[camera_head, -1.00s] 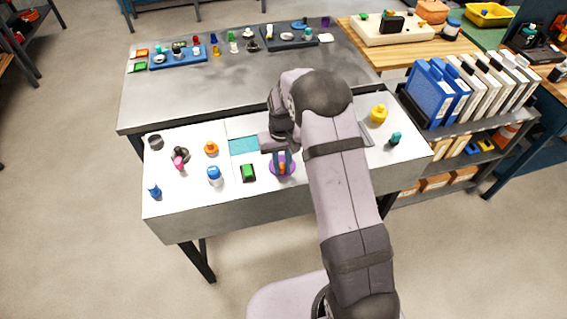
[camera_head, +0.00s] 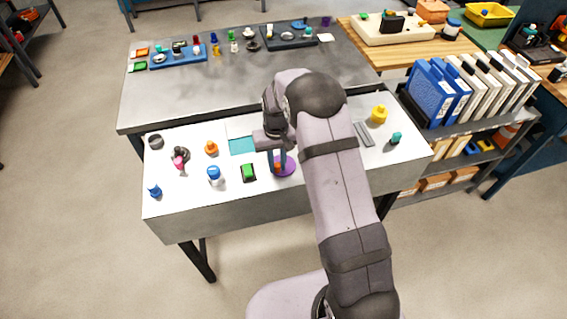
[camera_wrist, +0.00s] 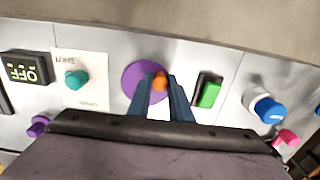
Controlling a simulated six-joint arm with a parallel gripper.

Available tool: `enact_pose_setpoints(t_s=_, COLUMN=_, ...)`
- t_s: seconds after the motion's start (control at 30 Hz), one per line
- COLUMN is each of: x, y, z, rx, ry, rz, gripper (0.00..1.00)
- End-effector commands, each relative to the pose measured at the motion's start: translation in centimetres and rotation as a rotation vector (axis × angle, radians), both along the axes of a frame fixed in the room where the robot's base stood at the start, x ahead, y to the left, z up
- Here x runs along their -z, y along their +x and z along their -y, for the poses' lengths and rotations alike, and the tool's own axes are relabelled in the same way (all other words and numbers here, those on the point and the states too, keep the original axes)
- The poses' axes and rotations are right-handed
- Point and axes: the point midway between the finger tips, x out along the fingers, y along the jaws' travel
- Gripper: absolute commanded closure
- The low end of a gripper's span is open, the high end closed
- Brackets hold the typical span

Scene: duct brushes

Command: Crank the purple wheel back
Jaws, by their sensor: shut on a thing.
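The purple wheel (camera_head: 288,168) is a flat disc on the white panel. In the wrist view the wheel (camera_wrist: 134,84) has an orange crank handle (camera_wrist: 160,80) near its right edge. In the head view the orange handle (camera_head: 277,168) is at the wheel's left side. My gripper (camera_wrist: 160,86) has its blue fingers closed on either side of the handle. In the head view my gripper (camera_head: 277,160) comes down over the wheel from above, and its fingers partly hide the handle and the wheel's left edge.
A green rocker switch (camera_head: 248,172) is close to the wheel's left, with a blue-topped knob (camera_head: 214,176) beyond it. An orange knob (camera_head: 211,148), a yellow knob (camera_head: 379,114) and a teal knob (camera_head: 396,138) stand on the panel. A grey slot (camera_head: 363,134) lies to the right.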

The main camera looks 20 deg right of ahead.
Motion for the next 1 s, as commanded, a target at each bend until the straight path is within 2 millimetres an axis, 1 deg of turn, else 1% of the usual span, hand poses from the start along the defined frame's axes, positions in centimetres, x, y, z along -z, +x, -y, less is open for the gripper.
enact_pose_setpoints(t_s=0.03, x=-0.4, y=0.8, z=0.1, rx=0.0, ry=-0.003, rz=0.019, gripper=0.94)
enact_pose_setpoints(t_s=0.23, x=-0.5, y=1.5, z=-0.4, rx=0.0, ry=-0.003, rz=0.018, gripper=0.94)
enact_pose_setpoints(t_s=0.57, x=-0.5, y=1.6, z=-0.4, rx=0.0, ry=-0.003, rz=0.016, gripper=0.94)
enact_pose_setpoints(t_s=0.83, x=-0.4, y=2.5, z=-0.6, rx=0.0, ry=-0.004, rz=0.015, gripper=0.94)
enact_pose_setpoints(t_s=1.0, x=-0.4, y=2.4, z=-0.5, rx=0.0, ry=-0.004, rz=0.013, gripper=0.94)
